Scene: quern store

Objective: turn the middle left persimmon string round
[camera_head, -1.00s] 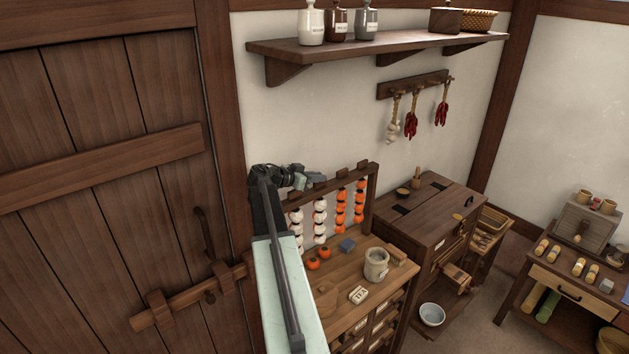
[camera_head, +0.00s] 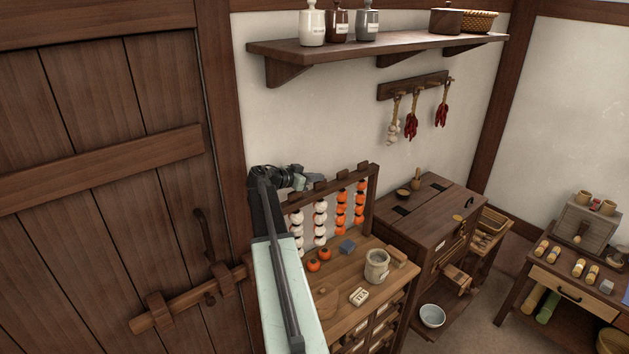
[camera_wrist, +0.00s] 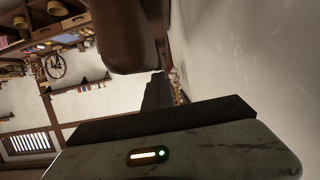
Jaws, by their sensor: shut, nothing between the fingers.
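A dark wooden rack (camera_head: 371,187) stands on the counter by the wall, with persimmon strings hanging from its top bar. The middle left string (camera_head: 320,222) shows white faces. The leftmost string (camera_head: 297,217) is also white and partly hidden by my arm. The middle right string (camera_head: 341,213) and the rightmost string (camera_head: 359,204) are orange. My gripper (camera_head: 314,181) is shut and empty, close to the left part of the rack's top bar. I cannot tell whether it touches the bar. In the wrist view no string is clear; a brown wooden piece fills the top middle.
Two loose persimmons (camera_head: 318,260), a blue-grey block (camera_head: 347,246), a jar (camera_head: 377,266) and a labelled block (camera_head: 358,297) sit on the counter (camera_head: 345,318). A wall shelf (camera_head: 400,46) hangs above the rack. A plank door (camera_head: 100,150) is at left.

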